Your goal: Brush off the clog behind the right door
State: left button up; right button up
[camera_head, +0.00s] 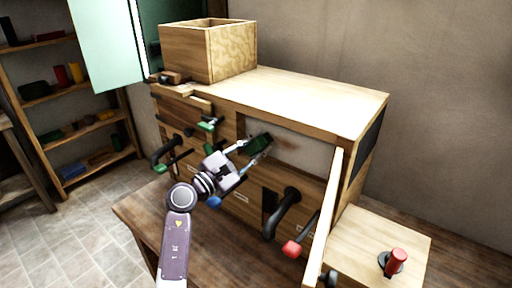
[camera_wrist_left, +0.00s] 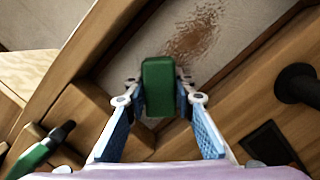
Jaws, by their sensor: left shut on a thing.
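My left gripper (camera_head: 248,154) is shut on a green block-shaped brush (camera_head: 259,143). In the left wrist view the brush (camera_wrist_left: 158,86) sits between the fingertips, in front of the opening. The right door (camera_head: 327,218) stands open, seen nearly edge-on at the right of the wooden machine (camera_head: 300,92). My right gripper is not in view.
Green-tipped handles (camera_head: 166,160) are at the left. A wooden block with a red knob (camera_head: 397,260) stands at lower right. An open wooden hopper (camera_head: 208,52) tops the machine.

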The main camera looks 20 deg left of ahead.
pick_arm(q)
jog(key=shift+w+d, duration=0.2)
jog(key=shift+w, duration=0.4)
jog(key=shift+s+d, duration=0.1)
